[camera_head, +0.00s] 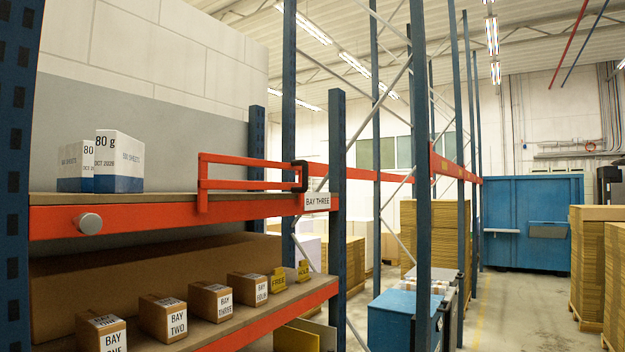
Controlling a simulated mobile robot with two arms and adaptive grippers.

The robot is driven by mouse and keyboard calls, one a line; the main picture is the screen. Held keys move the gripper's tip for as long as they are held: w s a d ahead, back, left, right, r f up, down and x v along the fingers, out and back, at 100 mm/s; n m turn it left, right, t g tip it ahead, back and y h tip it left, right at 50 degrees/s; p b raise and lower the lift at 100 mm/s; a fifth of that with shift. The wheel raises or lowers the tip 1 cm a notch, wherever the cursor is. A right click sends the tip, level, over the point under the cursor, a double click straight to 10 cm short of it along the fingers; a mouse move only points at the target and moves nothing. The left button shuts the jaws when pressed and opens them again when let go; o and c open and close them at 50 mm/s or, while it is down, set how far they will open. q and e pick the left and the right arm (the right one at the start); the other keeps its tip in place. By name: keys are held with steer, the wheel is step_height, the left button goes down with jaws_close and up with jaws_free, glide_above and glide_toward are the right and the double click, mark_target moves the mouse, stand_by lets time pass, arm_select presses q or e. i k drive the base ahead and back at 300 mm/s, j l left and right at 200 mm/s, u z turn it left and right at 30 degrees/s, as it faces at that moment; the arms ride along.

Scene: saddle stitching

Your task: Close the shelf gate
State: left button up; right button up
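The shelf gate (250,185) is a red frame of two horizontal bars at the upper shelf. Its right end meets a black bracket (301,176) by the blue post above the BAY THREE label (317,201). Its free left end stands apart from the left blue upright, and its lower tip overlaps the top of the orange beam (150,218). A gap is open across the left part of the shelf. A round grey knob (89,223) sits on the beam's left part. Neither gripper is in view.
Below, several labelled cardboard boxes (211,302) line the lower shelf. Blue rack posts (338,190) stand to the right. An aisle floor (520,310) is clear at far right.

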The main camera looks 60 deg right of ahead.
mark_target(204, 184)
steer(key=z, duration=1.7)
